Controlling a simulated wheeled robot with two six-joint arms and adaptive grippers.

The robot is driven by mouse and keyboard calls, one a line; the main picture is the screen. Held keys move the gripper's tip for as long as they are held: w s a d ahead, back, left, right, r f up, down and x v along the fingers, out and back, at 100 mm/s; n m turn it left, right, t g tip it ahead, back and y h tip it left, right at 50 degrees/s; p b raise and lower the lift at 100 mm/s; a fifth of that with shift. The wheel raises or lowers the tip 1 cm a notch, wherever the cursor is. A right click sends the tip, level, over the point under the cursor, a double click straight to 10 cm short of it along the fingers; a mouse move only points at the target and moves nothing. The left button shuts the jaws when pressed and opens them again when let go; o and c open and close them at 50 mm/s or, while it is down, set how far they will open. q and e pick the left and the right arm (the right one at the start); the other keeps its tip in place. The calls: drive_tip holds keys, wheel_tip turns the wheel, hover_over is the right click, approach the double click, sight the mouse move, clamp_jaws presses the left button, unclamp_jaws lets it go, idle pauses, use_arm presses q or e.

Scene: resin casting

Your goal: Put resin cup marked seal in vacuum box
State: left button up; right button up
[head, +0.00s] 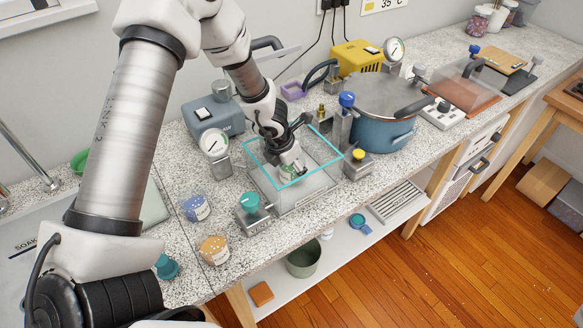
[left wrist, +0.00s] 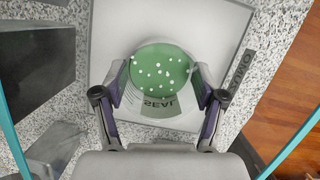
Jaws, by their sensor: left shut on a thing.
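The resin cup marked SEAL (left wrist: 160,72) holds green resin with pale bubbles or specks on top. My left gripper (left wrist: 158,95) is shut around its sides. In the head view, the left gripper (head: 287,163) reaches down through the open top of the clear vacuum box (head: 312,171) with the teal rim. The cup (head: 287,172) shows only partly below the fingers, within the box walls. I cannot tell whether its base touches the box floor (left wrist: 205,22). The cup looks roughly upright. My right gripper is not in view.
A dial gauge (head: 215,143) stands left, a blue pot (head: 383,135) right. A blue-filled cup (head: 196,207) and an orange-filled cup (head: 214,249) stand on the counter at left.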

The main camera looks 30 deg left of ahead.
use_arm(q)
drive_tip(key=o, duration=1.1)
drive_tip(key=shift+w, duration=0.1)
drive_tip(key=shift+r, duration=0.1)
drive_tip(key=shift+r+p, duration=0.35)
drive_tip(key=shift+p, duration=0.1)
drive_tip(key=p+v, duration=0.4)
drive_tip(key=v, duration=0.7)
drive_tip(key=shift+r+p, duration=0.2)
drive_tip(key=shift+p, duration=0.1)
